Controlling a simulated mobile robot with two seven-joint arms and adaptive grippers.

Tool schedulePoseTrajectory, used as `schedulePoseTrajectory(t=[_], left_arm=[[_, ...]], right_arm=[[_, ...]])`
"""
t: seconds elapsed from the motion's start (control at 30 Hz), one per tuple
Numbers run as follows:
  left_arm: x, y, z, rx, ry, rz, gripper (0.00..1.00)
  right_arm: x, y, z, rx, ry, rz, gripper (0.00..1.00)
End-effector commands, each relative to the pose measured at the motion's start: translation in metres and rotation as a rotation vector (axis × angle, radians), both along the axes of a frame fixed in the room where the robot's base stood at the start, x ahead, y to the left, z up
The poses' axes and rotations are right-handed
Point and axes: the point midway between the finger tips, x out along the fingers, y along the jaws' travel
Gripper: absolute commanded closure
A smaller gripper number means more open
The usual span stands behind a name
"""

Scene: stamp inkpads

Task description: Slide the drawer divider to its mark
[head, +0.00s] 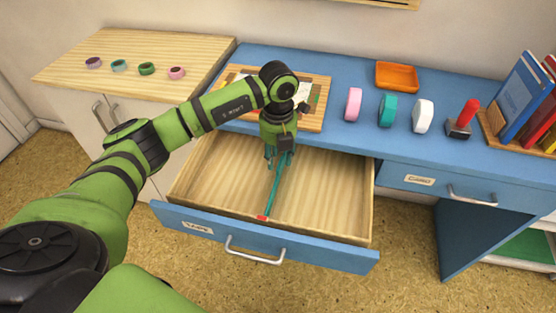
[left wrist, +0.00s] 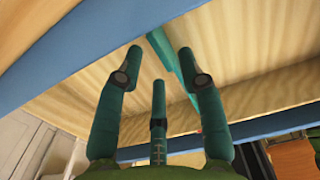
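The drawer (head: 335,232) labelled TAPE is pulled open. The teal divider (head: 273,188) stands inside it, running from back to front. A small red patch (head: 262,217) shows at its front end by the drawer front; I cannot tell whether it is the mark. My left gripper (head: 279,158) points down into the drawer at the divider's rear part. In the left wrist view its teal fingers (left wrist: 160,62) are spread, and the divider (left wrist: 165,50) runs past between and behind them. Contact is unclear. My right gripper is not in view.
The blue desk (head: 330,122) holds a wooden board (head: 315,119), an orange tray (head: 397,76), pink, teal and white tape rolls, a red-handled stamp (head: 463,117) and books. Several small rings stand on the wooden cabinet at left. The drawer floor beside the divider is bare.

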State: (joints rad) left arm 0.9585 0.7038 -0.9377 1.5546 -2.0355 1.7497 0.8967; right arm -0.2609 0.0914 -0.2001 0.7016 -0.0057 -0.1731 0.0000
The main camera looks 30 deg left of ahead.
Motion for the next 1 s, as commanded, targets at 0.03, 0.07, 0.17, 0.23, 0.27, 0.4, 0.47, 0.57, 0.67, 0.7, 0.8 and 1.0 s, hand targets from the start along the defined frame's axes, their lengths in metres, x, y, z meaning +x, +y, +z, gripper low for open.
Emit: schedulePoseTrajectory(t=[0.03,0.07,0.17,0.23,0.27,0.4,0.47,0.57,0.67,0.7,0.8,1.0], left_arm=[[0.001,0.000,0.013,-0.002,-0.006,-0.001,0.61],[0.001,0.000,0.020,-0.001,-0.006,-0.002,0.61],[0.001,0.000,0.042,-0.002,-0.007,0.000,0.61],[0.001,0.000,0.057,-0.001,-0.006,-0.001,0.61],[0.001,0.000,0.062,-0.001,-0.005,-0.001,0.61],[0.001,0.000,0.083,0.000,-0.003,0.000,0.61],[0.001,0.000,0.089,0.000,-0.003,0.001,0.61],[0.000,0.000,0.095,0.000,-0.001,0.000,0.61],[0.000,0.000,0.097,-0.001,0.000,0.000,0.61],[0.000,0.000,0.097,-0.001,0.000,0.000,0.61],[0.000,0.000,0.097,-0.001,0.000,0.000,0.61],[0.000,0.000,0.097,-0.001,0.000,0.000,0.61]], right_arm=[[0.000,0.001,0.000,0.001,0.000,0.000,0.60],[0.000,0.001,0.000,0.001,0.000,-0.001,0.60],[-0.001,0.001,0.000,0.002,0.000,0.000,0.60],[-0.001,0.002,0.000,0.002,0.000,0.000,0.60],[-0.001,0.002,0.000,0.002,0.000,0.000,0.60],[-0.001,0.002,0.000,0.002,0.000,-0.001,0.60],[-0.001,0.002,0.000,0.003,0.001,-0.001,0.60],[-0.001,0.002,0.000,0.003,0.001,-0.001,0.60],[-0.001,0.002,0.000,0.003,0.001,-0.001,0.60],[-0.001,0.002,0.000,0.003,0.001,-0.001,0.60],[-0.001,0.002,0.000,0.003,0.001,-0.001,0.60],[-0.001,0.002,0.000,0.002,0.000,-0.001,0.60]])
